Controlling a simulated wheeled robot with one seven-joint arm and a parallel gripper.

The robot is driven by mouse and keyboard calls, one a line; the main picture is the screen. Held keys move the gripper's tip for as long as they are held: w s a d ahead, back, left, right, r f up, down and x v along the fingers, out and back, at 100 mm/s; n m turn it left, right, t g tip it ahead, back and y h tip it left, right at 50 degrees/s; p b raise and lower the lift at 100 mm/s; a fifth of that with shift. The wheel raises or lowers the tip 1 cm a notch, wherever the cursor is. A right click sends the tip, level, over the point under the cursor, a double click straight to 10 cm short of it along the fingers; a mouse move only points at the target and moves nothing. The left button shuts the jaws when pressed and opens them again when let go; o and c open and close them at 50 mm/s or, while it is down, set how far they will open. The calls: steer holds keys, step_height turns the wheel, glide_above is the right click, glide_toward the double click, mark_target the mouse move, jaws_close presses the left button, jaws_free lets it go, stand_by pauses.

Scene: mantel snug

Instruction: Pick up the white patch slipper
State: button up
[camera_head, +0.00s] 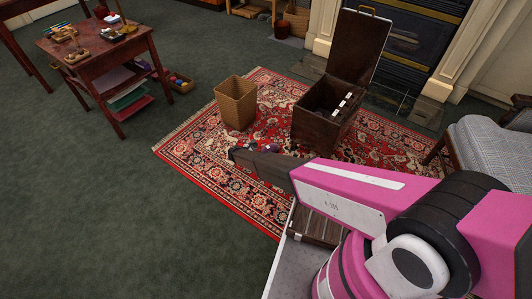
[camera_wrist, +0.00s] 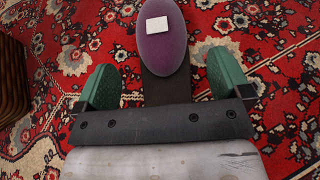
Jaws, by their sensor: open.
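The white patch slipper (camera_wrist: 178,52) is a purple oval with a small white square on it, at the top middle of the wrist view. It lies over the red patterned rug, beyond and between the green fingertips of my gripper (camera_wrist: 163,75). A dark strip runs from the slipper toward the palm; I cannot tell whether it belongs to the slipper. My gripper is open, its fingers wide apart and not touching the purple part. In the head view a small purple bit shows beside my gripper (camera_head: 252,151), with the rest hidden by my arm.
A wicker basket (camera_head: 236,103) stands on the rug (camera_head: 190,160), close to my gripper's left. A dark wooden box (camera_head: 318,130) with a raised lid stands behind it. A grey armchair (camera_head: 490,150) is at right. A side table (camera_head: 95,50) is at upper left. Green carpet at left is clear.

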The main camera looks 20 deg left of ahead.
mark_target(265, 149)
steer(key=shift+x, duration=2.4)
steer(key=shift+r, duration=0.15)
steer(key=c, duration=1)
steer(key=shift+r, duration=0.2)
